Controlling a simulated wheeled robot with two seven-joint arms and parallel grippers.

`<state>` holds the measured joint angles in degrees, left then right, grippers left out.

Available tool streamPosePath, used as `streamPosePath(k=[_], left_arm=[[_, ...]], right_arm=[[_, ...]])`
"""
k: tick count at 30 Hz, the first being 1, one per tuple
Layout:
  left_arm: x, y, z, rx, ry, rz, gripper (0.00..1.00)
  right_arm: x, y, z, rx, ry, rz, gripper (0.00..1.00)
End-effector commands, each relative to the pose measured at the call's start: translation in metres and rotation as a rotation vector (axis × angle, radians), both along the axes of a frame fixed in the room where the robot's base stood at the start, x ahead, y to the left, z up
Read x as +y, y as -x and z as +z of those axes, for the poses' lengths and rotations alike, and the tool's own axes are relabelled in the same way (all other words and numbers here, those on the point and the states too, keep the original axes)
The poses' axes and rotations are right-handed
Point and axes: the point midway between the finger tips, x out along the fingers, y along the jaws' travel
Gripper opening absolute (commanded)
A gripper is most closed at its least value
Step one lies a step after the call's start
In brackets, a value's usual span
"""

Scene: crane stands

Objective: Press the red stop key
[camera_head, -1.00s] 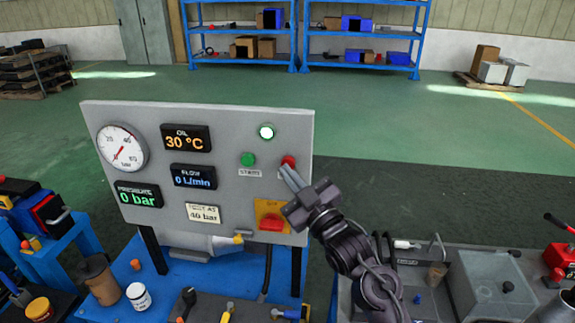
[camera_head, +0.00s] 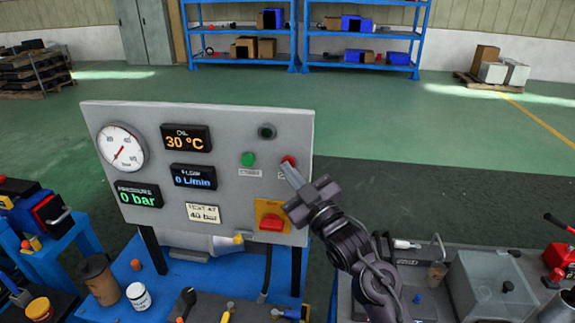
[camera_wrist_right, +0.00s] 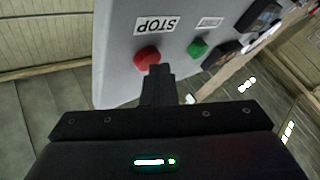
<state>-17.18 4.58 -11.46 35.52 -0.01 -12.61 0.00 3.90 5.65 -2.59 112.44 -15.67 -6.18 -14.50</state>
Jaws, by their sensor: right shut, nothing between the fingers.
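The red stop key (camera_head: 288,161) is a round button at the right of the grey control panel (camera_head: 225,128). In the right wrist view the stop key (camera_wrist_right: 147,58) sits beside an upside-down STOP label (camera_wrist_right: 157,25). My right gripper (camera_head: 287,169) is shut and empty, its fingertips at the key's lower edge. In the wrist view its fingertips (camera_wrist_right: 157,70) overlap the key's edge; whether they touch it I cannot tell. The green start key (camera_head: 248,159) is to the left. The round lamp (camera_head: 267,131) above is dark. My left gripper is not in view.
A red switch on a yellow plate (camera_head: 271,222) is low on the panel, close to my right gripper. The blue bench (camera_head: 165,291) holds a jar (camera_head: 139,296), a brown cup (camera_head: 101,279) and tools.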

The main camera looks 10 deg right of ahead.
Motion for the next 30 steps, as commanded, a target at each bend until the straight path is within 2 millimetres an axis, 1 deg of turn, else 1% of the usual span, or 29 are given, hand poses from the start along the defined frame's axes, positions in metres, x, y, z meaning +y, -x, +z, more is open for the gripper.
streamPosePath(k=[5, 12, 23, 26, 30], left_arm=[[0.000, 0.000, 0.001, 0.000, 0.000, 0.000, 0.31], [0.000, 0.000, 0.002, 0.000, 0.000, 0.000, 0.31], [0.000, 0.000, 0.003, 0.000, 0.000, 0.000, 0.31], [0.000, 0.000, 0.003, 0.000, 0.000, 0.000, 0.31], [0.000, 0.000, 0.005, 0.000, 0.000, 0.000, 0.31]], right_arm=[[0.001, 0.004, 0.000, 0.001, 0.000, -0.001, 0.00], [0.006, 0.016, -0.001, 0.002, 0.000, -0.001, 0.00], [0.007, 0.018, -0.001, 0.001, 0.000, 0.000, 0.00], [0.010, 0.024, -0.001, 0.001, -0.001, 0.000, 0.00], [0.016, 0.038, -0.001, 0.002, 0.000, 0.001, 0.00]])
